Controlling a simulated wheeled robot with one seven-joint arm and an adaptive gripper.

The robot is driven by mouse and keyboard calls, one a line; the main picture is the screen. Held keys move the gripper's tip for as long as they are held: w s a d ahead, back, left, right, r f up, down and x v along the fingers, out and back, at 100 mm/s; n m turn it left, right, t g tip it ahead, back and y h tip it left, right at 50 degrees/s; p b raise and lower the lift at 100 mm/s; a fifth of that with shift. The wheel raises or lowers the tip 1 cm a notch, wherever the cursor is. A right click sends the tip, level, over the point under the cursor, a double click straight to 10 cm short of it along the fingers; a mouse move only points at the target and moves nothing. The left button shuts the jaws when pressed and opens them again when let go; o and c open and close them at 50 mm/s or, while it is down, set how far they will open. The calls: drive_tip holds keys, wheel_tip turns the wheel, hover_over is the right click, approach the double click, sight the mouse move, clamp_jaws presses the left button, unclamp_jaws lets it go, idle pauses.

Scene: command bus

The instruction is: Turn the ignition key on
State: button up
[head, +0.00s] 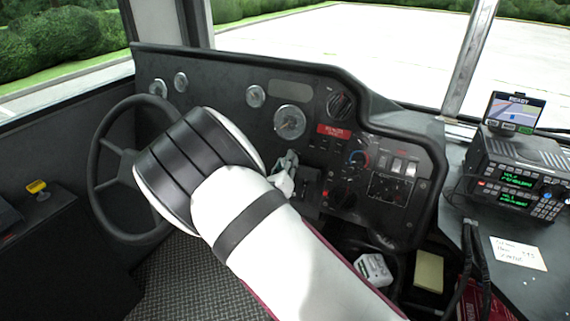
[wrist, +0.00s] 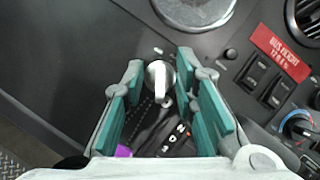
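The ignition key (wrist: 159,84) shows in the wrist view as a pale grip in a round silver switch on the dark dashboard. Its grip runs nearly up and down in the picture. My gripper (wrist: 160,68) has its two teal-padded fingers apart, one on each side of the key. A narrow gap seems to show on both sides, and I cannot tell how deep the key sits between the pads. In the head view my gripper (head: 286,172) is partly seen beside the dashboard, and my arm and the fingers hide the key.
The steering wheel (head: 100,178) is left of my wrist. A selector panel with letters (wrist: 176,138) lies just below the key. Rocker switches (wrist: 262,84) and a red label (wrist: 280,54) are to the right. A radio (head: 515,185) stands on the right-hand console.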

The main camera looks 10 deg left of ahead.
clamp_jaws()
drive_tip(key=shift+m+h, duration=0.4)
drive_tip(key=m+h+b, duration=0.1)
drive_tip(key=m, duration=0.2)
drive_tip(key=shift+f+m+h, duration=0.1)
drive_tip(key=shift+m+h, duration=0.2)
drive_tip(key=m+h+b, duration=0.2)
drive_tip(key=m, duration=0.2)
drive_tip(key=shift+m, duration=0.4)
drive_tip(key=m+g+h+b, duration=0.1)
drive_tip(key=m+h, duration=0.1)
drive_tip(key=m, duration=0.2)
drive_tip(key=shift+m, duration=0.3)
drive_tip(key=shift+m+g+h+b, duration=0.8)
drive_tip(key=shift+m+g+b, duration=0.2)
drive_tip(key=shift+m, duration=1.4)
